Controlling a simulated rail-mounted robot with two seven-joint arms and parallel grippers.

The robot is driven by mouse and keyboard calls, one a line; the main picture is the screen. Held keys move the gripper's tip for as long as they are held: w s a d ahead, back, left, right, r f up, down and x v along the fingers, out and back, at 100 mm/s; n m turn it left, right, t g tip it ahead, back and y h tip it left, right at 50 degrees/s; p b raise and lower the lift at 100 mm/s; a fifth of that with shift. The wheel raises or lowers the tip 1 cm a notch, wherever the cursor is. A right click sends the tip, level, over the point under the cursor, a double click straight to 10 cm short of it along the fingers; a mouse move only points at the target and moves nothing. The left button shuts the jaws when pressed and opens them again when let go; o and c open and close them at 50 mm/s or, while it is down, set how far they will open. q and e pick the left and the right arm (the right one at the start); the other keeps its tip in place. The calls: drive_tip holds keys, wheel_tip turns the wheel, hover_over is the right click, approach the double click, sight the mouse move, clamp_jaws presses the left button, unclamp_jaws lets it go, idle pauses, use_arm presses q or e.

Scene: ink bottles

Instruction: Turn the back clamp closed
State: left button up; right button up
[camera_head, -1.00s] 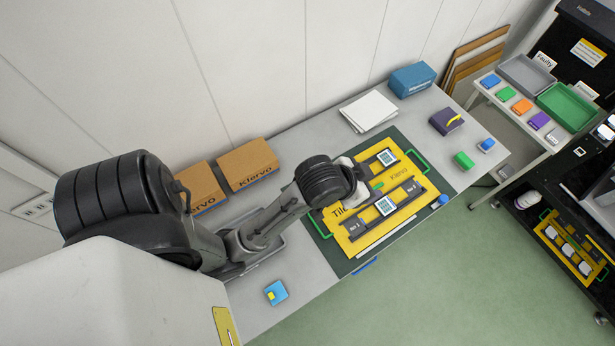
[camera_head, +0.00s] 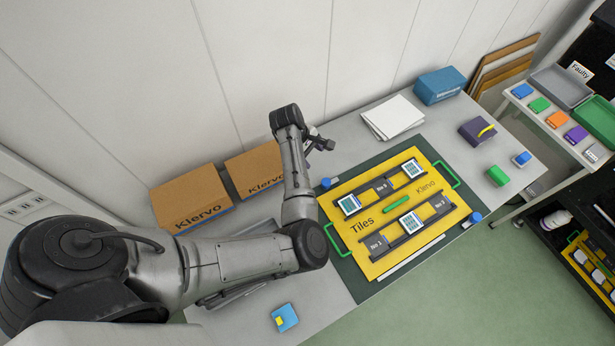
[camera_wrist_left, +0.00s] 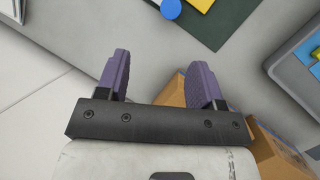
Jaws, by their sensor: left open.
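The yellow tile board (camera_head: 352,262) lies on a dark green mat (camera_head: 427,138) on the grey bench. A blue clamp knob (camera_head: 326,183) sits at its back left corner, and it shows as a round blue disc in the left wrist view (camera_wrist_left: 171,9). Another blue clamp (camera_head: 474,217) is at the front right corner. My left gripper (camera_head: 323,143) is above the bench behind the back clamp, apart from it. In the left wrist view its purple fingers (camera_wrist_left: 160,72) are open and empty. My right gripper is not in view.
Two brown cardboard boxes (camera_head: 190,199) (camera_head: 256,171) stand against the wall beside my left arm. White sheets (camera_head: 393,117), a blue box (camera_head: 439,85) and small coloured cases are further right. A blue and yellow case (camera_head: 285,317) lies at the bench front.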

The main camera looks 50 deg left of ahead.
sight(326, 181)
use_arm(q)
drive_tip(key=d+f+n, duration=0.1)
drive_tip(key=f, duration=0.3)
drive_tip(key=w+d+f+n+b, duration=0.1)
drive_tip(key=d+f+n, duration=0.1)
drive_tip(key=f, duration=0.2)
drive_tip(key=w+d+f+n, duration=0.1)
drive_tip(key=f+n, duration=0.1)
drive_tip(key=f, duration=0.1)
drive_tip(key=shift+d+f, duration=0.3)
drive_tip(key=shift+f, duration=0.1)
drive_tip(key=shift+w+d+f+b, duration=0.1)
drive_tip(key=shift+d+f+b, duration=0.15)
drive_tip(key=shift+f, duration=0.3)
drive_tip(key=shift+c, duration=0.2)
